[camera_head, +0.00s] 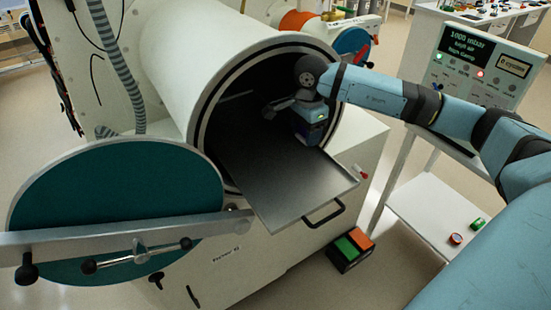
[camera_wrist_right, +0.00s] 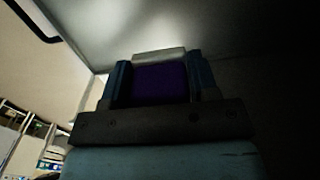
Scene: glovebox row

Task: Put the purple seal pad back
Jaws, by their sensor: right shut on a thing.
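The purple seal pad (camera_wrist_right: 160,83) sits between the two blue fingers of my right gripper (camera_wrist_right: 160,80) in the right wrist view. The gripper is shut on it. A pale grey edge shows just beyond the pad. In the head view my right gripper (camera_head: 308,138) is inside the mouth of the round chamber (camera_head: 200,62), low over the metal sliding tray (camera_head: 300,185). The pad cannot be made out there, and I cannot tell whether it touches the tray. My left gripper is not in view.
The round teal door (camera_head: 120,185) stands open at the left, with a bar across it. The tray's handle (camera_head: 323,214) sticks out at the front. A white cart (camera_head: 425,205) with tape rolls and a control panel (camera_head: 480,65) stand right. A green-and-orange pedal (camera_head: 350,248) is on the floor.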

